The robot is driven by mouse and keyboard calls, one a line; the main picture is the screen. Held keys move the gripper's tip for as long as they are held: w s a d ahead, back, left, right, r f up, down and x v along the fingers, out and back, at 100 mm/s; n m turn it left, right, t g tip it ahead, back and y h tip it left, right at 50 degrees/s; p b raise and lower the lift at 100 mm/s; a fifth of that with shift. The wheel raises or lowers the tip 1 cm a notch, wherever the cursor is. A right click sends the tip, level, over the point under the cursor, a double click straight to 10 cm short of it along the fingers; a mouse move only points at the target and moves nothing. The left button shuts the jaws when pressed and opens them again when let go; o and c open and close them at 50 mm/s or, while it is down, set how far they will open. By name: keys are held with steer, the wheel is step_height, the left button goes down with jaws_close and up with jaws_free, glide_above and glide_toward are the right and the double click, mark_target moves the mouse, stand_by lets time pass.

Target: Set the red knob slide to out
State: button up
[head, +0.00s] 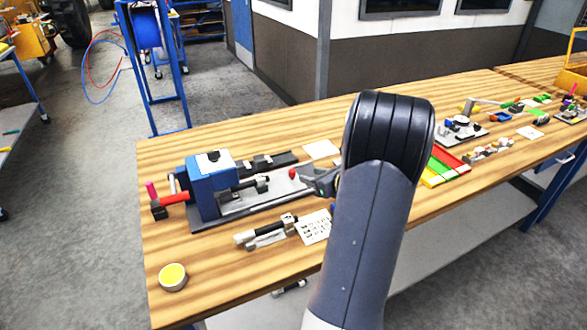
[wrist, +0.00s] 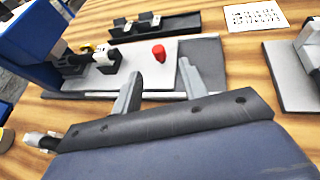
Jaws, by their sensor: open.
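The red knob (wrist: 158,52) stands upright on a light grey plate (wrist: 140,70) in the wrist view. It also shows in the head view as a small red spot (head: 292,173) to the right of the blue machine. My gripper (wrist: 158,78) is open, its two grey fingers apart. In the wrist view the knob appears beyond and between the fingertips, with nothing held. In the head view my gripper (head: 318,180) is just right of the knob, partly hidden by my arm. I cannot tell whether a finger touches the knob.
The blue machine body (head: 210,185) stands left of the knob, with a red handle (head: 172,198) at its far left. A dark rail (wrist: 155,27) with small blocks lies behind the plate. A yellow-topped round tin (head: 173,277) sits near the front corner. Bare wood shows around it.

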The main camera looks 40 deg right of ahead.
mark_target(294, 172)
steer(key=p+x, duration=0.1)
steer(key=x, duration=0.9)
steer(key=shift+a, duration=0.2)
steer(key=shift+c, duration=0.3)
jaws_close()
